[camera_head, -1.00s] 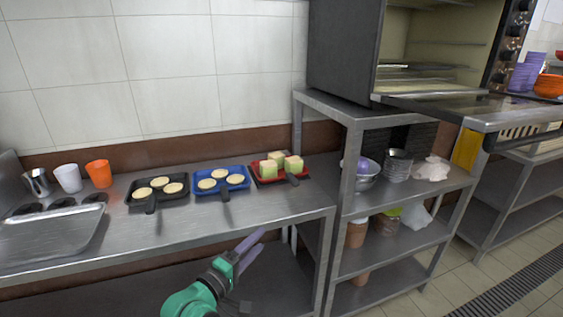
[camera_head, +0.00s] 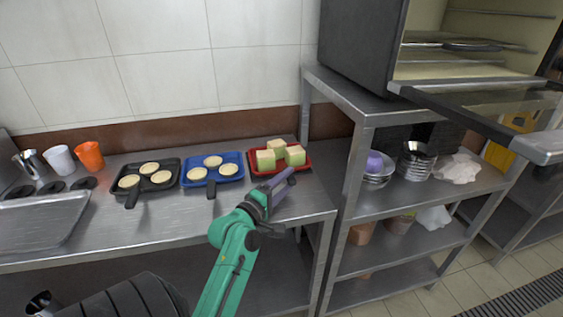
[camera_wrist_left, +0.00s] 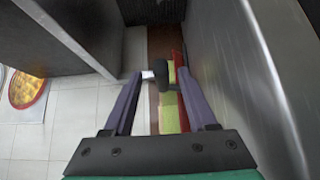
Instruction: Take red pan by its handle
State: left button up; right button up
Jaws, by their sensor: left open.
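The red pan (camera_head: 309,162) lies on the steel counter and holds green and pale cubes (camera_head: 279,152). My left gripper (camera_head: 284,181) is open at the pan's front edge, its fingers pointing toward the pan. In the head view the gripper hides the pan's handle. In the left wrist view the dark handle (camera_wrist_left: 162,72) shows between the two fingertips of my open left gripper (camera_wrist_left: 163,78), with the red pan's edge (camera_wrist_left: 181,60) behind it. The fingers are apart, not closed on the handle. My right gripper is not in view.
A blue pan (camera_head: 232,181) and a black pan (camera_head: 172,183) with round pale patties stand left of the red pan. Orange (camera_head: 90,155) and white (camera_head: 60,160) cups stand farther left. A steel shelf unit (camera_head: 352,180) borders the counter on the right.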

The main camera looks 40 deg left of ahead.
aim_at(297, 169)
pick_arm(q)
jog(key=w, duration=0.2)
jog(key=w+a, duration=0.1)
jog(key=w, duration=0.1)
jog(key=w+p, duration=0.1)
jog(key=w, duration=0.1)
jog(key=shift+w+a, duration=0.3)
jog(key=shift+w, duration=0.05)
jog(key=shift+w+f, duration=0.2)
jog(key=shift+w, duration=0.2)
jog(key=shift+s, duration=0.1)
grip_shut()
dwell(0.5)
